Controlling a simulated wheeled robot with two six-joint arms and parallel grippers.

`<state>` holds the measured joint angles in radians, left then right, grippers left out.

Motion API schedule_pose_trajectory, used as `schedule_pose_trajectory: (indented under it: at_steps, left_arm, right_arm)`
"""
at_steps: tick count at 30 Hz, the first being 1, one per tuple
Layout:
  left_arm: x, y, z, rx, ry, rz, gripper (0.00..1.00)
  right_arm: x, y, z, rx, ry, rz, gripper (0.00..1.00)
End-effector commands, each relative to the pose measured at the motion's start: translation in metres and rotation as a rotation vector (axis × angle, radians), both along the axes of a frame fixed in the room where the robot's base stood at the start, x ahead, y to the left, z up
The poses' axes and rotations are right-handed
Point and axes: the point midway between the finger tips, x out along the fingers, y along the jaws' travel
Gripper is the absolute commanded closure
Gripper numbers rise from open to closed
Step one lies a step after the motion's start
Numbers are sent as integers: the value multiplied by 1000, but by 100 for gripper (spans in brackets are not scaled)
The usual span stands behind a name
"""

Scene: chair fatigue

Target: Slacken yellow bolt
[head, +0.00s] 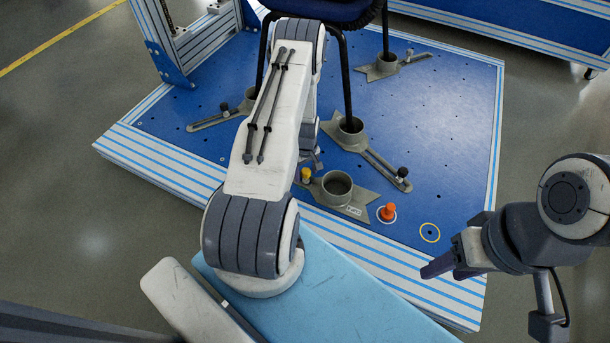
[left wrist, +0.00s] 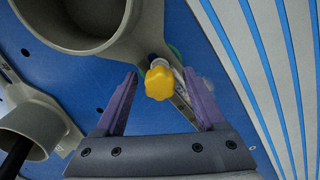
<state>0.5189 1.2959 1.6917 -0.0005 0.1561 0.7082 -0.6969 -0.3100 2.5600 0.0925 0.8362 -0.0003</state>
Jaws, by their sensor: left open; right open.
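The yellow bolt (left wrist: 160,83) has a lobed knob head and sits at the edge of a grey metal cup fixture (left wrist: 88,20) in the left wrist view. My left gripper (left wrist: 160,88) is open, with its two purple fingers on either side of the bolt's head and a gap visible on both sides. In the head view the yellow bolt (head: 306,174) shows just right of my left arm, beside the empty grey cup fixture (head: 340,204). My left gripper (head: 318,160) is mostly hidden behind my arm there. My right gripper (head: 436,267) is open and empty at the right, over the platform's striped front edge.
A blue-framed upright (head: 165,45) stands at the back left.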

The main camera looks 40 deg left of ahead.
Motion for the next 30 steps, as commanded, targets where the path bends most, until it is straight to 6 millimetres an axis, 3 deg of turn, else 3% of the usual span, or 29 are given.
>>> schedule_pose_trajectory:
  at_steps: [3,13,22,30]
  left_arm:
    - [0,0,1,1,0,-100,28]
    - [0,0,0,1,0,-144,28]
    - [0,0,0,0,-1,-454,28]
    - [0,0,0,0,-1,-474,28]
  right_arm:
    - [0,0,3,0,0,0,50]
    - [0,0,3,0,0,0,50]
    - [0,0,10,0,0,0,50]
    - [0,0,9,0,0,0,50]
